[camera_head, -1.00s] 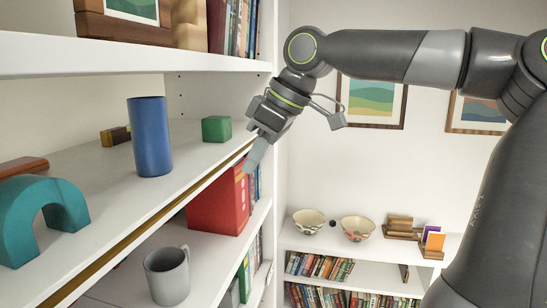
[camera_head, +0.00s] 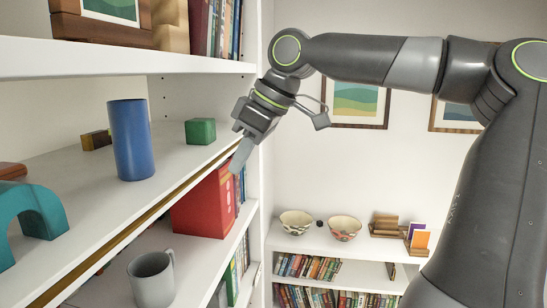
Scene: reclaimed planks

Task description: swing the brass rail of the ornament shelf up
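The brass rail (camera_head: 150,214) is a thin gold strip along the front edge of the middle ornament shelf (camera_head: 75,218). It sits low, just under the white shelf edge. My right gripper (camera_head: 239,158) reaches in from the right and points down at the far end of the rail. Its grey fingertip is at or very near the rail; I cannot tell whether it touches. Only one finger shows clearly, so its opening is hidden. My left gripper is out of view.
On the shelf stand a blue cylinder (camera_head: 132,140), a green cube (camera_head: 200,131) and a teal arch (camera_head: 40,212). Below are a red box (camera_head: 200,205) and a grey mug (camera_head: 151,278). Two bowls (camera_head: 345,228) stand on the back bookcase. Open space lies right of the shelf.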

